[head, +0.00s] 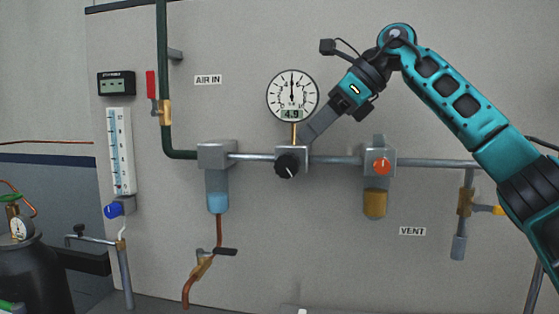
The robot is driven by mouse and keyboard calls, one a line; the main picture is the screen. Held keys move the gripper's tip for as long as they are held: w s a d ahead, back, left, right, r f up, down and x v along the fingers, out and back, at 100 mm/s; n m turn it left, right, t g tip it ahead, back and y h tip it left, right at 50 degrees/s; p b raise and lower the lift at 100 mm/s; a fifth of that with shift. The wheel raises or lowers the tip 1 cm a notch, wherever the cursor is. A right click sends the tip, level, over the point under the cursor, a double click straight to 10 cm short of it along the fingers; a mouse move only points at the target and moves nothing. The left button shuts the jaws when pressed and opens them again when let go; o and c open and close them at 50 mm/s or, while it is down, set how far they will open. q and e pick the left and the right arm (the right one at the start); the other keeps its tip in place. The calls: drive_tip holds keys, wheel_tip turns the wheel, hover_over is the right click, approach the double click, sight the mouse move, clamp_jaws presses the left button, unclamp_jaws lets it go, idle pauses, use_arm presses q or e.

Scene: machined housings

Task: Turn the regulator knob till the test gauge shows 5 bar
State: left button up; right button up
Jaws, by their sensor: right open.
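The test gauge (292,93) is a round white dial on the panel, its needle pointing about straight up and its small green display reading 4.9. The black regulator knob (288,167) sits below it on the front of a grey block on the pipe, with a white mark on its face. My right gripper (307,137) comes in from the upper right, its fingers just above and right of the knob, beside the gauge stem. It is open and nothing shows in it; I cannot tell whether it touches the block. My left gripper is not in view.
An orange-red knob (382,166) sits on a unit to the right, above an amber bowl. A grey filter unit with a blue bowl (218,202) hangs at left. A red-handled valve (152,84) and a flow tube (120,150) are further left. The panel below the regulator is clear.

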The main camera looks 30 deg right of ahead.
sight(289, 154)
drive_tip(key=x, duration=0.8)
drive_tip(key=shift+w+a+f, duration=0.1)
drive_tip(key=shift+a+f, duration=0.05)
drive_tip(key=shift+a, duration=0.05)
drive_tip(key=c, duration=0.7)
drive_tip(key=shift+y, duration=0.3)
drive_tip(key=o, duration=0.7)
